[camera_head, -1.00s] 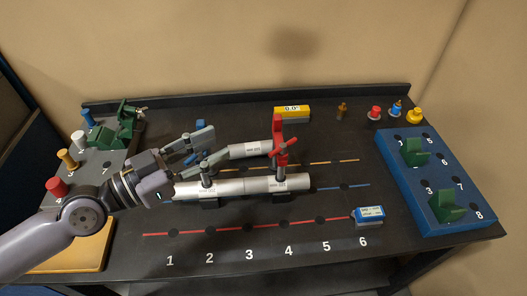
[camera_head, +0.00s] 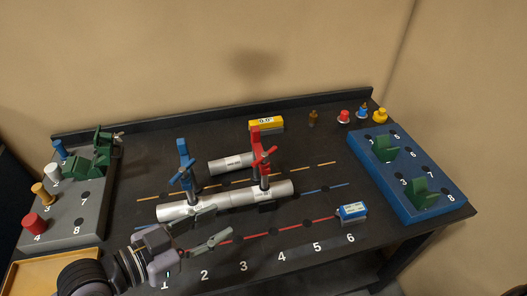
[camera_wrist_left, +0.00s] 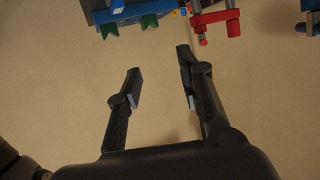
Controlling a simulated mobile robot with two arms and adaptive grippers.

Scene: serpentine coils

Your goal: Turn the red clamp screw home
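The red clamp (camera_head: 255,137) stands over the right part of a silver pipe (camera_head: 229,199). Its red cross-handled screw (camera_head: 264,160) sits beside the upright arm, above a dark post. The red clamp also shows at the top of the left wrist view (camera_wrist_left: 211,18). A blue clamp (camera_head: 183,148) with a similar handle stands over the pipe's left part. My left gripper (camera_head: 222,222) is open and empty, in front of the pipe and left of the red clamp, apart from the red screw. Its spread fingers also show in the wrist view (camera_wrist_left: 160,62). My right gripper is out of view.
A second short pipe (camera_head: 230,163) lies behind. A blue rack (camera_head: 424,201) with green blocks is at right, a grey rack (camera_head: 62,215) at left. A blue-white box (camera_head: 352,211) and yellow gauge (camera_head: 266,123) sit on the table.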

